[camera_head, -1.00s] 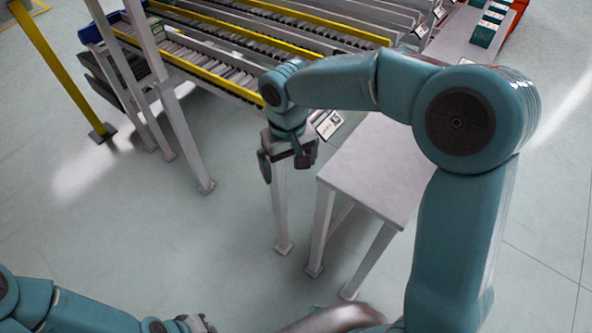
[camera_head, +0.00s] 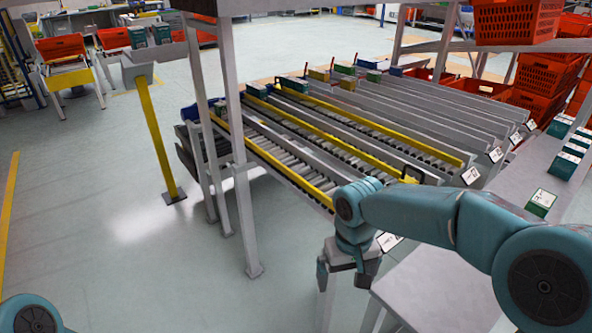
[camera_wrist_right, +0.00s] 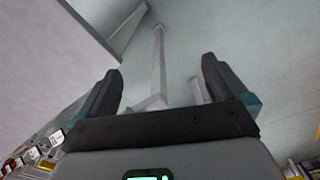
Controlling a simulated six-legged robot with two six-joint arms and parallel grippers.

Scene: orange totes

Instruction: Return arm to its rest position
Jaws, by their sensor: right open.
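My right arm (camera_head: 425,217) is teal and reaches in from the right in the head view, bent down at the wrist. My right gripper (camera_head: 343,283) hangs at its end, beside the near left corner of a pale table. In the right wrist view the right gripper (camera_wrist_right: 160,92) has its two dark fingers spread wide, with nothing between them but floor and table legs behind. A teal joint of my left arm (camera_head: 30,314) shows at the lower left edge of the head view; its gripper is out of frame.
A roller rack (camera_head: 300,150) with yellow rails stands just beyond the right gripper. The pale table (camera_head: 425,285) lies under the right arm. Orange totes (camera_head: 515,22) are at the upper right. Green-and-white boxes (camera_head: 565,165) stand at the right.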

